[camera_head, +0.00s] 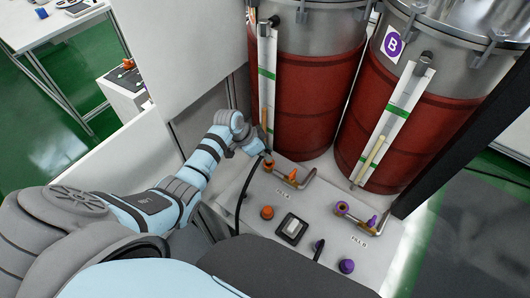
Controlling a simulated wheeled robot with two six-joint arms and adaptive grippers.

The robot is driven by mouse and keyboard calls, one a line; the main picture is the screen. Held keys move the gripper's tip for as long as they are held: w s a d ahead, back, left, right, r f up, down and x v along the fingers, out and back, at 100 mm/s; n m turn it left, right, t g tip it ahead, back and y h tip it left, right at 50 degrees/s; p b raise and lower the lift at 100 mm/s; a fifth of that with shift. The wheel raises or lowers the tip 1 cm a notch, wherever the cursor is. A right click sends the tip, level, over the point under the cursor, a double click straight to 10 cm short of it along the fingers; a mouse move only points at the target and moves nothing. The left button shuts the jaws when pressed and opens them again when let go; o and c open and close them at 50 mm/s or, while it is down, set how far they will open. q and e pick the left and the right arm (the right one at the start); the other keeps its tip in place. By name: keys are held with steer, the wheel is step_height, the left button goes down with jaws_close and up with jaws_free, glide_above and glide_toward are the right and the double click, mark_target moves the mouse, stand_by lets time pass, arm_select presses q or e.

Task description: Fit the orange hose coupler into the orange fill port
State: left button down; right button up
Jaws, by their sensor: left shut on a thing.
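My left gripper (262,152) is at the left end of the copper pipe by the FILL A label. It is shut at the upper end of a black hose (241,200), which hangs down to the panel. The orange coupler at that hose end is too small and covered to make out clearly. An orange valve handle (292,175) stands on the pipe. My right gripper is out of view.
An orange knob (267,212) and a dark-framed switch (292,228) sit on the grey panel (325,230). To the right are a purple-ringed port (342,208), a purple valve handle (372,220) and a purple knob (346,266). Two red-banded tanks (305,95) (412,120) stand behind.

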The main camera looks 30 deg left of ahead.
arm_select(q)
steer(key=shift+f+b, duration=0.45)
steer(key=shift+f, duration=0.25)
steer(key=c, duration=1.6)
jaws_free()
steer(key=shift+o, duration=0.2)
steer(key=v, duration=1.2)
